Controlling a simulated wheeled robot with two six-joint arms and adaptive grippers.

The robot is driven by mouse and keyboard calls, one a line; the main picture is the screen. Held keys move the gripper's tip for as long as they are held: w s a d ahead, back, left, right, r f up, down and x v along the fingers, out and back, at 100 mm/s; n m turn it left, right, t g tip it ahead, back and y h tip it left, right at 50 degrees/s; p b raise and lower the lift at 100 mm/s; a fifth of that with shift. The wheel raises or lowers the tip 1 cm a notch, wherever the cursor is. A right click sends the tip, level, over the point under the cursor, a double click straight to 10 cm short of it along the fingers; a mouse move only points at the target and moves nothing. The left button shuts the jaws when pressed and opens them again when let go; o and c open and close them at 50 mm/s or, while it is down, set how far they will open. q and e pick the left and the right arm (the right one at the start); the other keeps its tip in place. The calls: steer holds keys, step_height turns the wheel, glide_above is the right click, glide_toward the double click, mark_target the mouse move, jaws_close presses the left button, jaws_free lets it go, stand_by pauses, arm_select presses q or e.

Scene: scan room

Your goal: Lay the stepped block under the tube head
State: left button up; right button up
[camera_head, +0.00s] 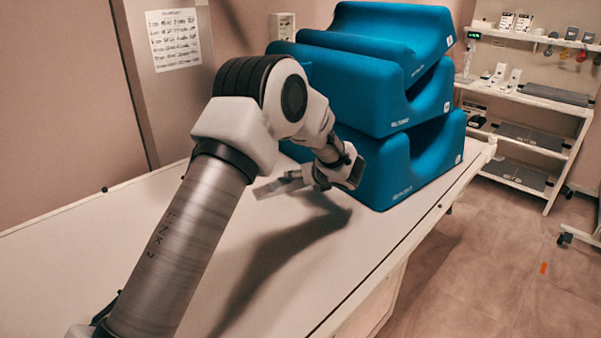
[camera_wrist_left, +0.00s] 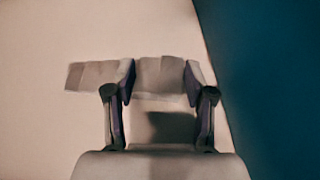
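The stepped block (camera_head: 279,187) is grey and low, near the middle of the white table, left of the blue blocks. In the left wrist view the stepped block (camera_wrist_left: 91,76) runs across the fingertips and sticks out past the left finger. My left gripper (camera_head: 325,177) is beside the block, low over the table. In the left wrist view the left gripper (camera_wrist_left: 160,75) has its fingers apart with part of the block showing between them; I cannot tell whether they press on it. The right gripper and the tube head are not recognisable in these views.
Several blue foam blocks (camera_head: 405,170) are stacked right behind the gripper; the blue also fills the right of the wrist view. The white table (camera_head: 80,255) is clear at the left and front. A shelf unit (camera_head: 535,97) stands at the right wall, beyond open floor.

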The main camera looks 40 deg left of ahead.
arm_select(q)
steer(key=shift+o, duration=1.1)
steer(key=shift+r, duration=0.25)
steer(key=v, duration=1.2)
steer(key=shift+f, duration=0.1)
